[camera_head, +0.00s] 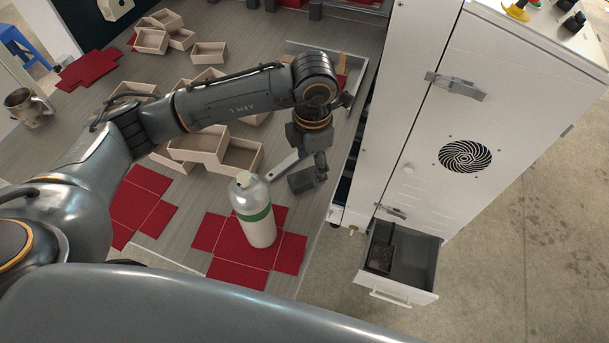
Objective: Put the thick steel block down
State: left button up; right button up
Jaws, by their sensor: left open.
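A dark grey block (302,181), which looks like the thick steel block, is at the right edge of the grey table, just below my left gripper (309,163). The gripper points down with its fingers apart, one beside the block's right end. The wrist and fingers hide part of the area, and I cannot tell whether a finger touches the block or whether it rests fully on the table. My right gripper is not in view.
A white bottle with a green band (255,212) stands on a red cross-shaped sheet (225,243) close left of the block. Several open boxes (240,155) lie behind. A white cabinet (420,130) rises at the right, with an open drawer (413,262). A mug (24,104) stands far left.

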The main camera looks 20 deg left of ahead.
aim_at(305, 176)
pick_arm(q)
jog(key=shift+a+f+p, duration=0.35)
jog(key=shift+f+p, duration=0.15)
jog(key=shift+f, duration=0.1)
jog(key=f+p, duration=0.1)
jog(key=f, duration=0.2)
jog(key=shift+s+a+f+p, duration=0.15)
jog(key=shift+a+f+p, duration=0.05)
jog(key=shift+a+p, duration=0.2)
jog(key=shift+f, duration=0.45)
jog(key=shift+c, duration=0.4)
grip_shut()
